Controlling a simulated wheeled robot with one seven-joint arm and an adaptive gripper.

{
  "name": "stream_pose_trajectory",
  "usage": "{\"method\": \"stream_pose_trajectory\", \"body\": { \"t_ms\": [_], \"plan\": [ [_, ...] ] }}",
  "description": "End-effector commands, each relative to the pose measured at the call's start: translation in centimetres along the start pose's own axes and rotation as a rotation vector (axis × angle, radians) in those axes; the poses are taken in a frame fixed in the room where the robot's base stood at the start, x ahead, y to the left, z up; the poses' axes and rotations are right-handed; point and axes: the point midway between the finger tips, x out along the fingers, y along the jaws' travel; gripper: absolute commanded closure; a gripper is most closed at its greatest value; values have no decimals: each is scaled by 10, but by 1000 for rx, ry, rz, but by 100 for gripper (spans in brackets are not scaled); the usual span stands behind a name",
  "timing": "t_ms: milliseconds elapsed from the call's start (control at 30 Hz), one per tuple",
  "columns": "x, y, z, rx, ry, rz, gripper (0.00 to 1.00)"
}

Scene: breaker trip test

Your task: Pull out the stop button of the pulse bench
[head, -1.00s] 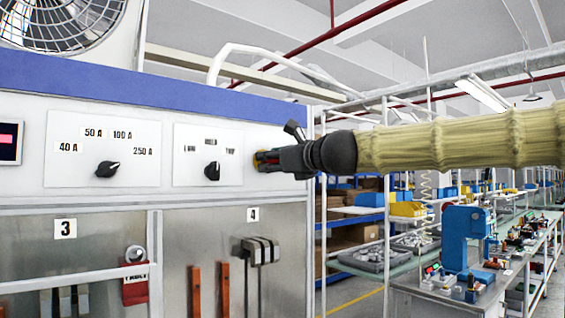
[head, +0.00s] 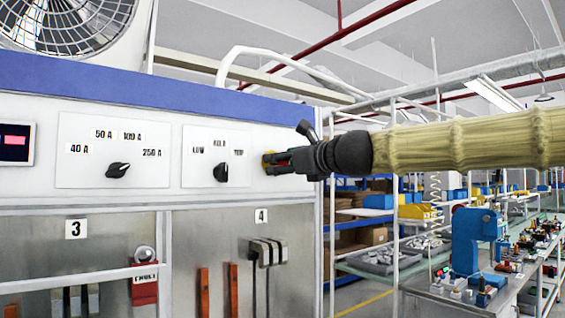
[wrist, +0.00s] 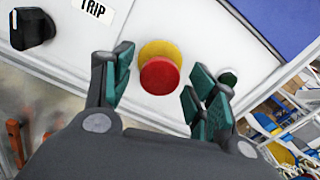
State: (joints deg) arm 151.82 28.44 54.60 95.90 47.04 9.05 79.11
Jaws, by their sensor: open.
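The stop button (wrist: 160,76) shows in the wrist view as a red round head in front of a yellow disc (wrist: 159,50) on the white panel. My gripper (wrist: 158,95) is open, with one green-padded finger to each side of the red head. Gaps show between the pads and the head in this view. In the head view my gripper (head: 277,164) is at the right end of the panel. A bit of the yellow disc (head: 267,168) shows there, and the fingers hide the red head. The pulse bench (head: 90,66) has a white front and a blue top band.
A black selector knob (head: 221,172) labelled with TRIP is left of the button, and another black knob (head: 118,170) is farther left. A small dark green round part (wrist: 228,78) is close to the right finger. Shelves and a workbench (head: 440,292) stand behind at right.

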Motion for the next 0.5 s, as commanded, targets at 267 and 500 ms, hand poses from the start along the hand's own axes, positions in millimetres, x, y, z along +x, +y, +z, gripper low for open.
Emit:
{"method": "stream_pose_trajectory", "body": {
  "t_ms": [267, 500],
  "plan": [
    [-46, 0, 1, 1, -2, 0, 42],
    [-87, 0, 1, 0, -2, 0, 42]
  ]
}}
